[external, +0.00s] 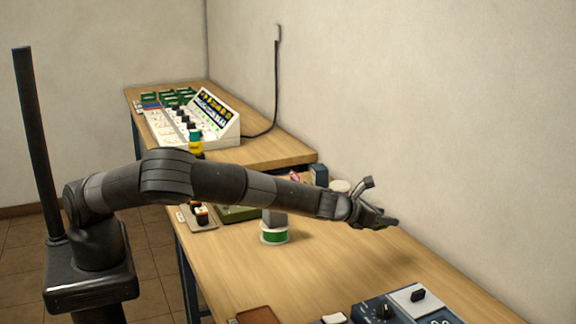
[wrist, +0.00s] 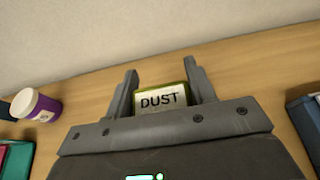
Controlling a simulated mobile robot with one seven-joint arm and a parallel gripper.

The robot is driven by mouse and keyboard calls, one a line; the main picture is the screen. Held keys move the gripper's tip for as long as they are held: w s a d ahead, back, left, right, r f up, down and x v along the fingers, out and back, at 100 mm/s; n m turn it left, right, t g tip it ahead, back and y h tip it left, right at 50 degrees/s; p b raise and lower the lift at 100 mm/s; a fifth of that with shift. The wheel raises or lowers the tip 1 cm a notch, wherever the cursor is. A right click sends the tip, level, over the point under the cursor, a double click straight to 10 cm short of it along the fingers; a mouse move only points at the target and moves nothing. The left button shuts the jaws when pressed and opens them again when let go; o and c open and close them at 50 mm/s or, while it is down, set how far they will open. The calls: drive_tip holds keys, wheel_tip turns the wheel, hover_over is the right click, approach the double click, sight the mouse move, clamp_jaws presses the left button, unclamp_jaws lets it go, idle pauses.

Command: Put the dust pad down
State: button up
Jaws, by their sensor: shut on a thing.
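The dust pad (wrist: 161,99) shows in the wrist view as a white label reading "DUST" with a yellow-green edge. It sits between the two fingers of my gripper (wrist: 161,82), which is shut on it. In the external view my gripper (external: 385,219) is stretched out over the right part of the near wooden table (external: 330,260), above the surface and close to the wall. A soft shadow lies on the wood below it. I cannot make out the pad in the external view.
Bare wood lies below and in front of my gripper. A blue device (external: 385,308) stands at the near edge, and a green-and-white spool (external: 274,233) stands left of the gripper. In the wrist view a purple cup (wrist: 38,106) is at left and a dark box (wrist: 306,118) at right.

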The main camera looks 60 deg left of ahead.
hover_over(383, 237)
wheel_tip(383, 237, down, 7)
drive_tip(key=shift+w+d+r, duration=0.1)
drive_tip(key=shift+d+r, duration=0.05)
drive_tip(key=shift+w+f, duration=0.1)
drive_tip(key=shift+f, duration=2)
drive_tip(key=shift+f, duration=0.1)
drive_tip(key=o, duration=1)
drive_tip(key=shift+s, duration=0.2)
drive_tip(key=v, duration=1.1)
drive_tip(key=shift+s+r, duration=0.25)
drive_tip(key=shift+r, duration=0.1)
